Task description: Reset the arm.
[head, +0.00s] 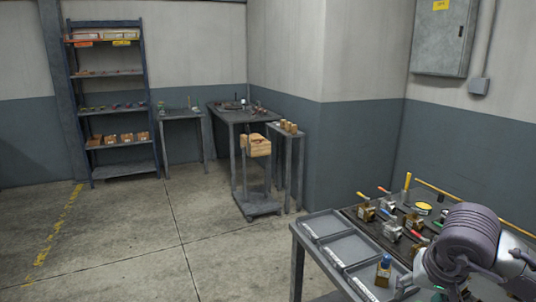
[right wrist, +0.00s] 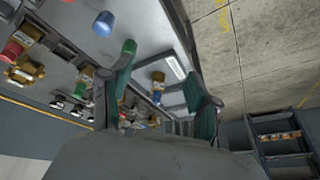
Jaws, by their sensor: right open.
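My right arm (head: 465,245) comes in from the lower right in the head view, over the near end of a dark workbench. In the right wrist view my right gripper (right wrist: 165,88) is open, its two green-padded fingers wide apart. A brass-coloured piece (right wrist: 158,84) shows in the gap between them, seemingly beyond the fingertips; I see no contact. My left gripper is not in view.
Grey trays with white labels (head: 322,224) line the bench's left edge. Several brass and metal pieces with coloured handles (head: 391,229) stand on the bench behind. A shelf rack (head: 107,73) and small tables stand at the back. The floor at left is clear.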

